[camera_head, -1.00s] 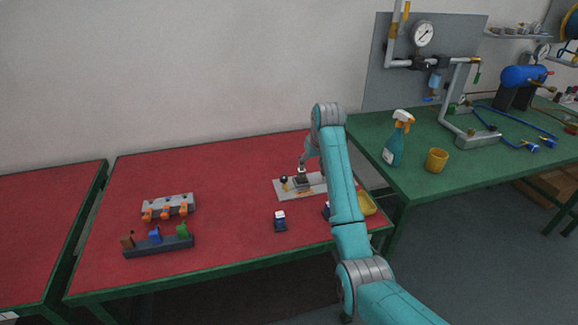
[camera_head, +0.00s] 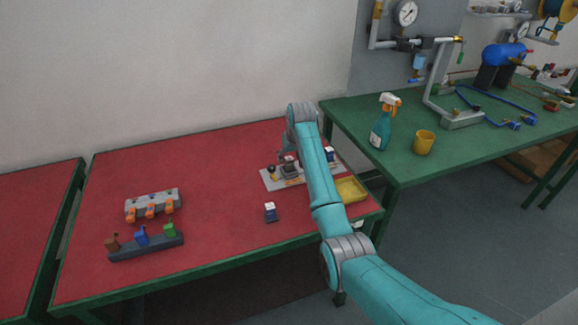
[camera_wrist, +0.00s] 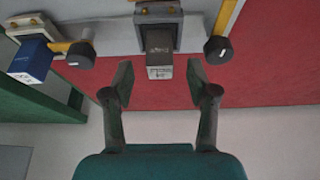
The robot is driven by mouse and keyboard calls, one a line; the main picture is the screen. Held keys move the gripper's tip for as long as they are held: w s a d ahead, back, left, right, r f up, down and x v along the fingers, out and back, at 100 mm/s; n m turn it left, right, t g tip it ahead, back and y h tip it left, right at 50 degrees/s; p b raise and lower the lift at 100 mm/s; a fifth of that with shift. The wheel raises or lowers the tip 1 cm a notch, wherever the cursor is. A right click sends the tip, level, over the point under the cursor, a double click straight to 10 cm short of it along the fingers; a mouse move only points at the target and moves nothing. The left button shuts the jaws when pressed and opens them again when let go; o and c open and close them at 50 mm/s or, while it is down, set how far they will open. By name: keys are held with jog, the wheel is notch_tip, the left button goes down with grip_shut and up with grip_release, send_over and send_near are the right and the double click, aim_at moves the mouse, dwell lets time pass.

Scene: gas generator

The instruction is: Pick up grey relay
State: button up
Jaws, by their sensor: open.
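The grey relay (camera_wrist: 159,42) sits in a grey socket at the top middle of the wrist view. It has a dark grey body and a white label on its near end. My gripper (camera_wrist: 160,82) is open, with one finger to each side just short of that end. The fingers appear apart from the relay. In the head view my gripper (camera_head: 286,164) is over the grey plate (camera_head: 270,183) on the red table, and the relay (camera_head: 289,170) is partly covered there.
A blue relay (camera_wrist: 31,62) and black knobs (camera_wrist: 81,55) (camera_wrist: 218,50) flank the grey relay. Another blue relay (camera_head: 270,212) stands in front of the plate. A yellow tray (camera_head: 351,190) lies at the right. Racks (camera_head: 146,246) stand left. Open red tabletop (camera_head: 215,190) lies between.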

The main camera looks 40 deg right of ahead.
jog(key=shift+x, duration=1.35)
grip_shut()
